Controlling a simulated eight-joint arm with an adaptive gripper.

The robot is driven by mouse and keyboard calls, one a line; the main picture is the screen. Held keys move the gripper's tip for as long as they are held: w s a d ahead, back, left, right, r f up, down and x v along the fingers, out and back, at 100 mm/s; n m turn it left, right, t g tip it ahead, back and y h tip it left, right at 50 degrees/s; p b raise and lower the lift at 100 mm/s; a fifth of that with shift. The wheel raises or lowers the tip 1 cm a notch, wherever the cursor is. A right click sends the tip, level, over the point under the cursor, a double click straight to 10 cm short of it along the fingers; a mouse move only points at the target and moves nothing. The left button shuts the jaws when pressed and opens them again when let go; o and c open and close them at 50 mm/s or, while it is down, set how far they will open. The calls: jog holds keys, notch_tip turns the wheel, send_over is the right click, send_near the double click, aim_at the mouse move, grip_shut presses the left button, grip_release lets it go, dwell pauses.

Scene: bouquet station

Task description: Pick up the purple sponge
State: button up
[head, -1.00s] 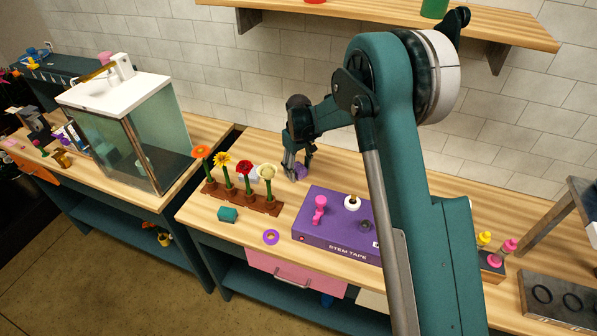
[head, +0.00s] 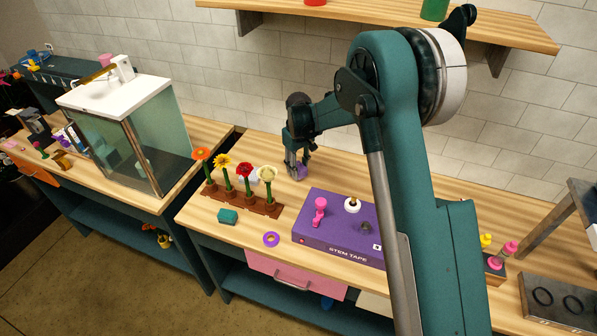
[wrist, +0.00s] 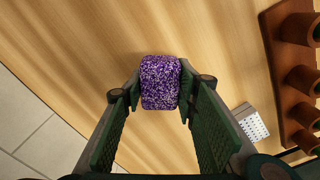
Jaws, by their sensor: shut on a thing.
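The purple speckled sponge (wrist: 160,82) sits between the two fingertips of my gripper (wrist: 160,92) in the wrist view, with both fingertips against its sides. In the head view my gripper (head: 297,172) points down at the wooden bench top behind the flower rack, with the sponge (head: 300,172) partly hidden by the fingers. The sponge is at or very near the bench surface; I cannot tell whether it touches it.
A brown rack (head: 240,202) of several flowers stands left of my gripper. A purple stem tape box (head: 336,249) is to the front right. A teal block (head: 228,216) and a purple ring (head: 271,239) lie near the front edge. A glass tank (head: 150,150) stands left.

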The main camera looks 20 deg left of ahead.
aim_at(299, 166)
notch_tip(299, 166, up, 8)
jog(key=shift+r, duration=0.2)
dwell(0.8)
